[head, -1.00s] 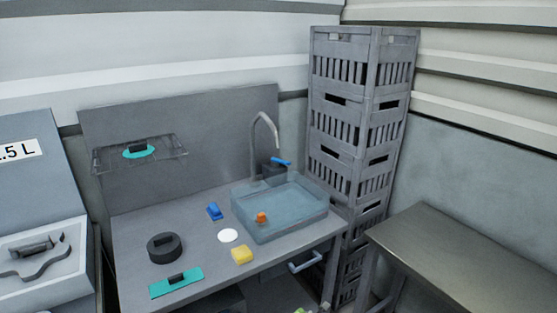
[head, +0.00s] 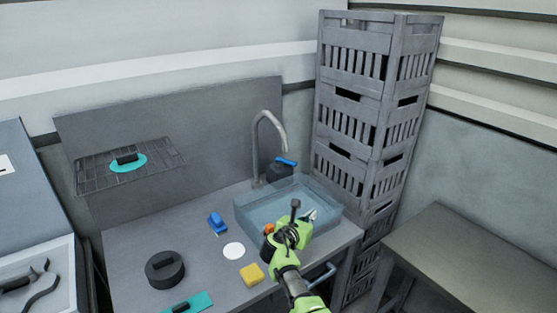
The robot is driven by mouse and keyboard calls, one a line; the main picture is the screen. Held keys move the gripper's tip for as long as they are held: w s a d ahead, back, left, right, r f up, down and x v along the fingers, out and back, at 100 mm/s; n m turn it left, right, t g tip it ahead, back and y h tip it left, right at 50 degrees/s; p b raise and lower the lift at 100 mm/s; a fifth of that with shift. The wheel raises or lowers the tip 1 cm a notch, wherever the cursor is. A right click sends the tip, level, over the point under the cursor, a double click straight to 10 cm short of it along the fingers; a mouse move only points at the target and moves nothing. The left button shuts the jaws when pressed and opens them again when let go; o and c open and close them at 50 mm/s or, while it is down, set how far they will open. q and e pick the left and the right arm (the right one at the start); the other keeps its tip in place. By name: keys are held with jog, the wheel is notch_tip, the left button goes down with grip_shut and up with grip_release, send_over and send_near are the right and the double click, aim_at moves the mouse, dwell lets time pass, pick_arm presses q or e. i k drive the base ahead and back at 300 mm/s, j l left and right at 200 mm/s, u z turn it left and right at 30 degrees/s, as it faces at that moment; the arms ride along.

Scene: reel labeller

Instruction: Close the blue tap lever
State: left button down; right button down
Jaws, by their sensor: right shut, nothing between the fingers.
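The blue tap lever (head: 286,161) sticks out to the right from the dark tap body (head: 277,172), at the base of the grey gooseneck spout (head: 268,122). The spout stands behind the bluish, see-through sink basin (head: 250,217). My right gripper (head: 304,212), on a lime-green arm, is over the front right part of the basin, in front of and below the lever and apart from it. It is shut and empty. My left gripper is not in view.
On the counter are a blue object (head: 217,223), a white disc (head: 233,250), a yellow sponge (head: 251,274), a round black object (head: 165,269) and a teal piece (head: 190,304). A wire rack (head: 95,181) hangs at left. Grey crates (head: 345,105) stand right of the sink.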

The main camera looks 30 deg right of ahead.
aim_at(286, 162)
jog(key=i, duration=0.95)
jog(key=i+l, duration=0.1)
jog(key=l, duration=0.75)
jog(key=i, duration=0.05)
